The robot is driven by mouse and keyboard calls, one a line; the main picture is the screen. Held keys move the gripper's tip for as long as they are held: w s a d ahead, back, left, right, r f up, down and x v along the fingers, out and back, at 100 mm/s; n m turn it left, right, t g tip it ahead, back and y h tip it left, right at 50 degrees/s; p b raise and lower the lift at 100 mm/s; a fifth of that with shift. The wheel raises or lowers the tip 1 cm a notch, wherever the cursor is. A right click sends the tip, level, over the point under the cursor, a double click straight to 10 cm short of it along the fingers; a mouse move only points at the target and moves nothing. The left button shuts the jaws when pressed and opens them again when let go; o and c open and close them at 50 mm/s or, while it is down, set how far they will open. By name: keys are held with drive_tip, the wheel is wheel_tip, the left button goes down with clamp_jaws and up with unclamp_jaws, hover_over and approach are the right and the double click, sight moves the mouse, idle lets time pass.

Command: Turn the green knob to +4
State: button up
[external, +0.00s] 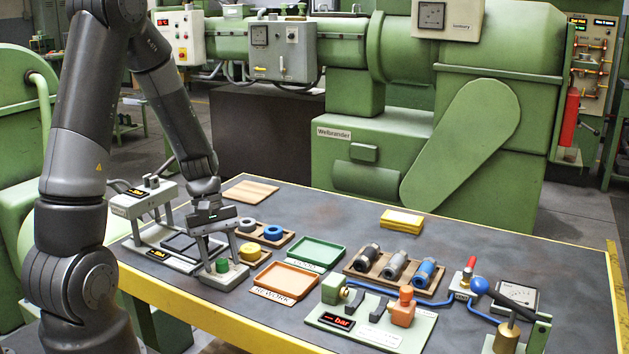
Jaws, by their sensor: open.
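The green knob (222,266) is a small upright green cylinder on a light grey block near the table's front left edge. My gripper (220,258) points down from above, with one finger to the left of the knob and one to the right. It is open around the knob. I cannot tell whether either finger touches it. The knob's scale and its present setting are too small to read.
A grey frame device (165,250) with a small lit display stands just left of the gripper. A yellow part (250,252), an orange tray (285,279) and a green tray (316,253) lie to the right. The table's back middle is mostly clear.

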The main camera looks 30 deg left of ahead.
drive_tip(key=c, duration=1)
drive_tip(key=shift+m, duration=0.4)
drive_tip(key=m, duration=0.2)
drive_tip(key=m+g+y, duration=0.1)
drive_tip(key=m, duration=0.1)
drive_tip(key=shift+w+d+m+g, duration=0.1)
drive_tip(key=shift+m+g, duration=0.2)
drive_tip(key=m+y, duration=0.1)
drive_tip(key=m, duration=0.2)
drive_tip(key=m+y, duration=0.1)
drive_tip(key=m, duration=0.1)
drive_tip(key=shift+m+g, duration=0.4)
drive_tip(key=shift+y, duration=0.3)
drive_tip(key=o, duration=1)
